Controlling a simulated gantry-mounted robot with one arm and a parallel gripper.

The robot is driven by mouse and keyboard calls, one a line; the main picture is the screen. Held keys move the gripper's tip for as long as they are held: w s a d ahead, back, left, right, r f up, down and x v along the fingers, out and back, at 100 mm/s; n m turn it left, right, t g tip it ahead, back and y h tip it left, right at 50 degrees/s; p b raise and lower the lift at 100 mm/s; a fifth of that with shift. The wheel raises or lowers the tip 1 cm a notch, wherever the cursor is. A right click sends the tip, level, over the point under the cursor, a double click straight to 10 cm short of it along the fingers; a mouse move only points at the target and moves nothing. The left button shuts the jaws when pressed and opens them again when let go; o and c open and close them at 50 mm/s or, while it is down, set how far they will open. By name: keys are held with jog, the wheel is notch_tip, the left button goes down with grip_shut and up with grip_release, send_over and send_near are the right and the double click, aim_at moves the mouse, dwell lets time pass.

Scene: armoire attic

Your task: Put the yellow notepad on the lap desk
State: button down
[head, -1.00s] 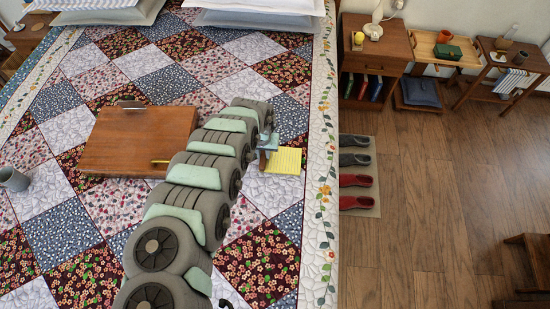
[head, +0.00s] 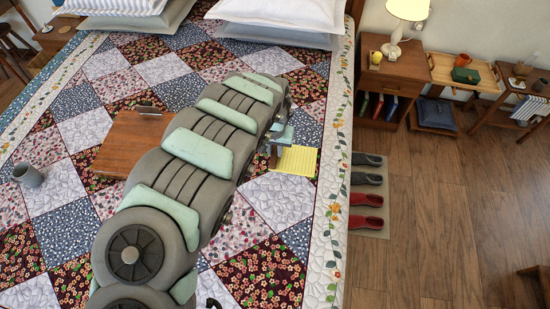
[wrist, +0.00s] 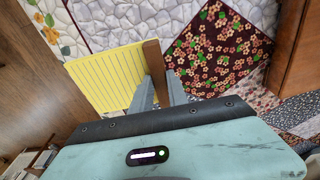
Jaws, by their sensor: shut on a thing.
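The yellow notepad (head: 297,161) is lined and has a brown strip along one edge. My gripper (wrist: 158,88) is shut on that brown edge in the wrist view, and the notepad (wrist: 108,75) sticks out to the left of the fingers. In the head view my gripper (head: 274,150) is at the notepad's left edge, over the quilt near the bed's right side. The height of the notepad above the quilt is hard to tell. The wooden lap desk (head: 125,150) lies on the bed to the left; my arm hides its right part.
A grey mug (head: 27,175) stands on the quilt at the left. Pillows (head: 285,18) lie at the head of the bed. A nightstand (head: 390,75) with a lamp stands right of the bed, and slippers (head: 367,180) lie on a floor mat.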

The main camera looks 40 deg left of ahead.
notch_tip(320, 180, up, 9)
jog(key=p, duration=0.4)
jog(key=shift+w+r, duration=0.1)
jog(key=w+d+r+m, duration=0.2)
jog(key=w+d+r, duration=0.3)
jog(key=d, duration=0.4)
jog(key=w+d+r+m, duration=0.2)
jog(key=w+d, duration=0.4)
jog(key=d, duration=0.3)
jog(key=w+d+r+m, duration=0.1)
jog(key=d+r, duration=0.4)
jog(key=d, duration=0.5)
jog(key=w+d+r+m+p, duration=0.1)
jog(key=w+d+r, duration=0.1)
jog(key=d+r, duration=0.4)
jog(key=d, duration=0.4)
jog(key=shift+d+r+m+h, duration=0.2)
jog(key=shift+m+h, duration=0.1)
jog(key=shift+h, duration=0.1)
jog(key=shift+a, duration=0.15)
